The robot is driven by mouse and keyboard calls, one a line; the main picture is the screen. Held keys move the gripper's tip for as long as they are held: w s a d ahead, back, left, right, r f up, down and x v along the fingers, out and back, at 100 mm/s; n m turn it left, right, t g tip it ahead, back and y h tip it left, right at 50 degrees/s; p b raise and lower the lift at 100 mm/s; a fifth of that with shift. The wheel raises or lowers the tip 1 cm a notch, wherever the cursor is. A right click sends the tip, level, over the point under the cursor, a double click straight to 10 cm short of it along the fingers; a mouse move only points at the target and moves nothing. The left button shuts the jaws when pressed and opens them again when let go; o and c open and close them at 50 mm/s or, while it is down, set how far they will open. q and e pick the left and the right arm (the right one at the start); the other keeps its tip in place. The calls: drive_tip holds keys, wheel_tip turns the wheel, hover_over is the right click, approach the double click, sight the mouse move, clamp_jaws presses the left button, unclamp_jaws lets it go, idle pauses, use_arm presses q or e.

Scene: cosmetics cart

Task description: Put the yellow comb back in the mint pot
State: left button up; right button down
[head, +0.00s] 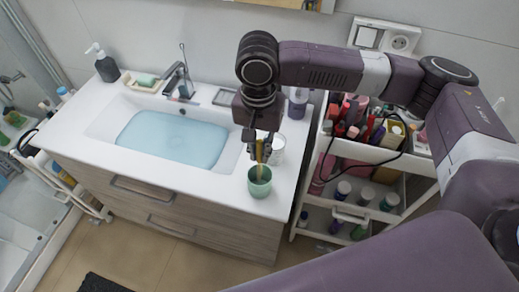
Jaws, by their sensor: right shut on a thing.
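The mint pot (259,188) stands upright on the white counter, near its front right corner. My right gripper (260,138) points down just above the pot. It is shut on the yellow comb (260,157), which hangs upright below the fingers. The comb's lower end reaches the pot's mouth; I cannot tell how deep it is inside. Another thin dark item shows beside the comb, partly hidden by the fingers. My left gripper is not in view.
A white cup (277,150) stands close behind the pot. The basin (172,140) holds bluish water to the left. A white cart (395,165) full of cosmetics stands to the right of the counter. A soap pump (106,67) is at the back left.

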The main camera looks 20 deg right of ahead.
sight(260, 141)
drive_tip(key=shift+f, duration=1.2)
idle(0.5)
drive_tip(key=c, duration=1.8)
unclamp_jaws()
drive_tip(key=shift+c, duration=0.2)
drive_tip(key=o, duration=0.5)
drive_tip(key=shift+c, duration=0.2)
wheel_tip(260, 141, up, 5)
drive_tip(key=p, duration=0.5)
drive_tip(key=shift+p, duration=0.35)
drive_tip(key=shift+r, duration=2.5)
